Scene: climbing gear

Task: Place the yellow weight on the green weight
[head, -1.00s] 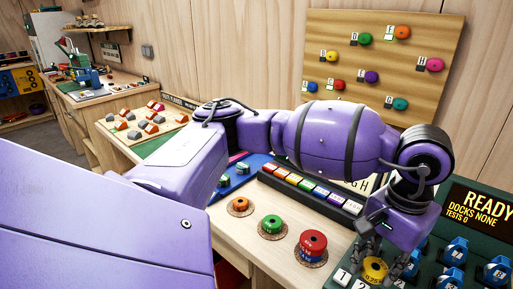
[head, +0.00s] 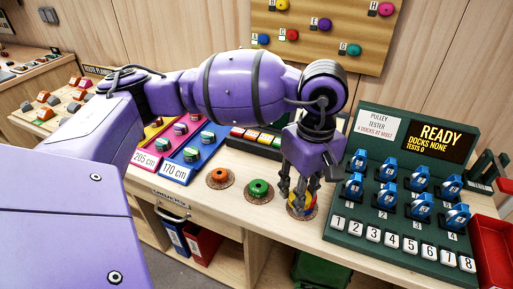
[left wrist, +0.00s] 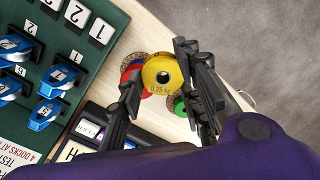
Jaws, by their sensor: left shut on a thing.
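My left gripper (head: 302,203) is shut on the yellow weight (left wrist: 162,84), a round disc with a centre hole and a 0.25 kg mark. In the head view the fingers mostly hide the yellow weight. It is in front of or over the red and blue weights (left wrist: 131,73), which are largely covered. I cannot tell the gap between them. The green weight (head: 259,187) lies on a round cork mat, left of the gripper in the head view. It shows partly behind a finger in the left wrist view (left wrist: 179,105). My right gripper is not in view.
An orange weight (head: 218,175) sits on a mat left of the green one. The pulley tester (head: 385,222), with blue pulleys and numbered tiles, stands close to the gripper's right. Colour-coded blocks (head: 258,140) lie behind. The bench's front edge is near the mats.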

